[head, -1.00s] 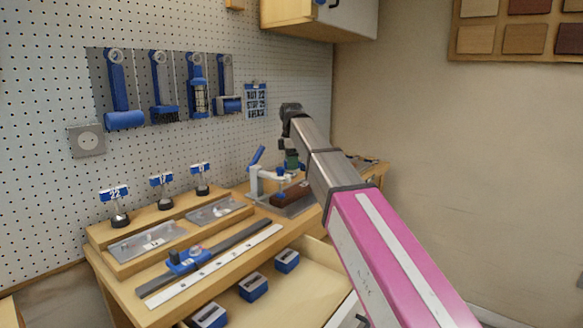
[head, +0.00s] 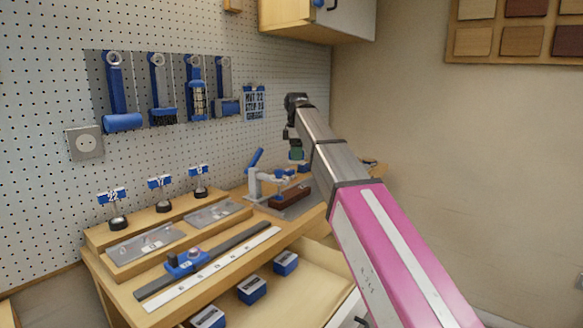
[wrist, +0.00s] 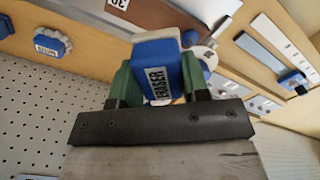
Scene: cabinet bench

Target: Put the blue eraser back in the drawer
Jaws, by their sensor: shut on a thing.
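The blue eraser (wrist: 156,68), with a white end and an ERASER label, is between the green fingers of my gripper (wrist: 155,85) in the wrist view. The gripper is shut on it. In the head view my gripper (head: 297,152) is above the back right of the bench, and the eraser is small and partly hidden there. The open drawer (head: 318,272) is at the bench's front, below and nearer than the gripper. My arm hides its right part.
Several blue-and-white blocks (head: 251,289) sit along the drawer's left side; its middle looks clear. A white clamp-like device (head: 265,184) and a dark red block (head: 290,196) stand below my gripper. A ruler (head: 215,267) lies along the bench's front. A cabinet (head: 318,20) hangs above.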

